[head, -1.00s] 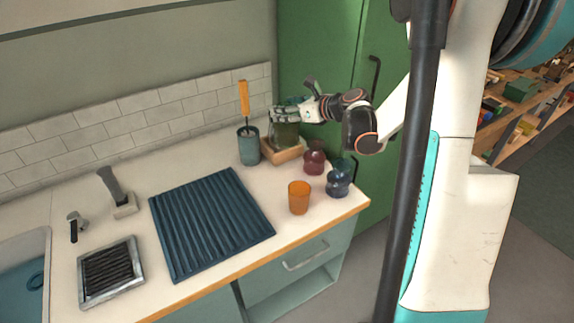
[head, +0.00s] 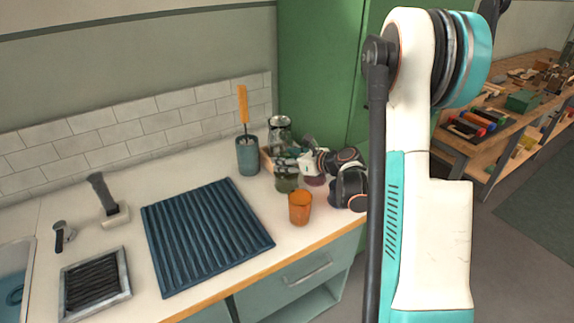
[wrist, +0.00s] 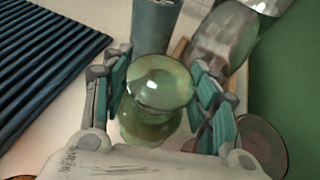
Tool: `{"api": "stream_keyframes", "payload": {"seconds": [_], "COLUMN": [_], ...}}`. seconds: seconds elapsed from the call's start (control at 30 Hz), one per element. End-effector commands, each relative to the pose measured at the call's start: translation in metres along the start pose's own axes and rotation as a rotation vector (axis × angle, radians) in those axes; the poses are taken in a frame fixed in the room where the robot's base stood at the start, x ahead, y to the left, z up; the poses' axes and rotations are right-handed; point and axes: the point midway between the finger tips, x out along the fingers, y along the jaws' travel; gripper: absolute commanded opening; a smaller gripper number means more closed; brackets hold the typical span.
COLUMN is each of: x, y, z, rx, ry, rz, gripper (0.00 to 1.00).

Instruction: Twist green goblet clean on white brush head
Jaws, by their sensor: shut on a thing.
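My gripper (head: 287,172) is shut on the green goblet (head: 287,184), holding it between the wooden tray and the orange cup. In the wrist view, the green glass goblet (wrist: 160,85) sits between the two teal-padded fingers. In the head view, I cannot tell whether it touches the counter. A pale upright piece with a metallic top (head: 280,128) stands at the wooden tray (head: 264,157), beyond the goblet; it also shows grey in the wrist view (wrist: 225,40). I cannot tell whether it is the white brush head.
An orange cup (head: 300,208) stands close in front of my gripper. A maroon goblet (head: 314,181) is partly hidden by it. A teal holder (head: 247,156) with an orange-handled tool stands behind left. A ribbed blue mat (head: 205,235) covers the middle counter.

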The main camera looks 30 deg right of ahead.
Motion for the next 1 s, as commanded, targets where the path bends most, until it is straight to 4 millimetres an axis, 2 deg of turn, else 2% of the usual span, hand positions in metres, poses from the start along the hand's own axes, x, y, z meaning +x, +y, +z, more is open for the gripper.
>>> {"api": "stream_keyframes", "payload": {"seconds": [0.03,0.4,0.43,0.5,0.9,1.0], "x": [0.0026,0.0030,0.0030,0.0029,0.0035,-0.0057], "y": [-0.0002,0.0001,0.0001,0.0002,0.0001,-0.0007], "z": [-0.0058,-0.0073,-0.0074,-0.0073,-0.0086,-0.0071], "rx": [0.000,0.000,0.000,0.000,0.000,0.001], "ry": [-0.001,-0.001,0.000,0.000,0.000,0.000], "rz": [0.000,0.000,0.000,0.000,0.000,-0.002], "gripper": [0.22,0.22,0.58,0.74,0.74,0.74]}}
